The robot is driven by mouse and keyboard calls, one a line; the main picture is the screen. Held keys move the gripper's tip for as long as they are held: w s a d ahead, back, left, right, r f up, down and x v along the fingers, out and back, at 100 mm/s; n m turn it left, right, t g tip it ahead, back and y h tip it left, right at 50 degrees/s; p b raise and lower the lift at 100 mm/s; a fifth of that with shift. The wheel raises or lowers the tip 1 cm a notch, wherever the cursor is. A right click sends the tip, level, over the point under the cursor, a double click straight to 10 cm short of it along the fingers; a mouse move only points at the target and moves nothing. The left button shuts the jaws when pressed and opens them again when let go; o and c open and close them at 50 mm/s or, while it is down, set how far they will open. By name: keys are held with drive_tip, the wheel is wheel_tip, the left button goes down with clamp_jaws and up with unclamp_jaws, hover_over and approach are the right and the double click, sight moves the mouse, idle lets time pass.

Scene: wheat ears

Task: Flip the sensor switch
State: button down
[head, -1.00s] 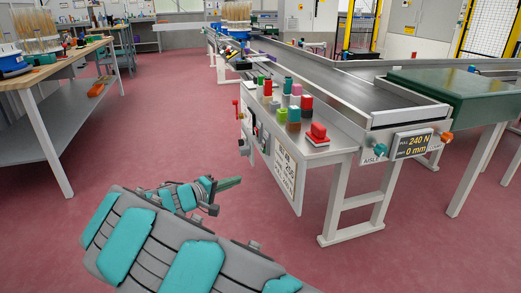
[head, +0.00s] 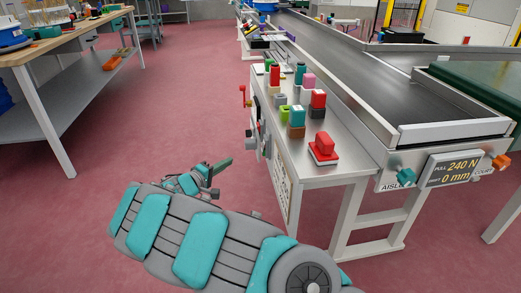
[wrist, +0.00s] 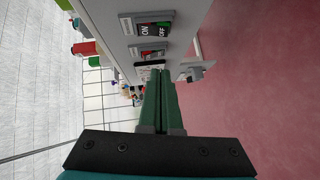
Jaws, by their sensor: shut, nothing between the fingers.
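In the wrist view, a rocker switch (wrist: 147,26) marked ON and OFF sits on a pale panel (wrist: 110,22), which appears turned sideways. A second similar switch (wrist: 152,50) sits below it in the picture, nearer my fingertips. I cannot read a label saying which is the sensor switch. My gripper (wrist: 160,76) is shut and empty, its green fingers pressed together and pointing along the panel. In the head view, my gripper (head: 223,166) is left of the conveyor bench's side panel (head: 282,180), apart from it. The panel's face is seen too edge-on there to read.
A red lever (head: 243,96) sticks out from the panel's far end. A wooden workbench (head: 60,45) stands at left. The pink floor (head: 150,110) between is clear.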

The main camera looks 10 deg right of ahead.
drive_tip(key=p, duration=0.1)
approach(262, 149)
drive_tip(key=w, duration=0.4)
drive_tip(key=shift+w+d+f, duration=0.1)
drive_tip(key=shift+d+f, duration=0.15)
drive_tip(key=shift+d, duration=0.7)
drive_tip(key=shift+w+d+f, duration=0.1)
drive_tip(key=shift+d+f, duration=0.2)
drive_tip(key=shift+d, duration=0.7)
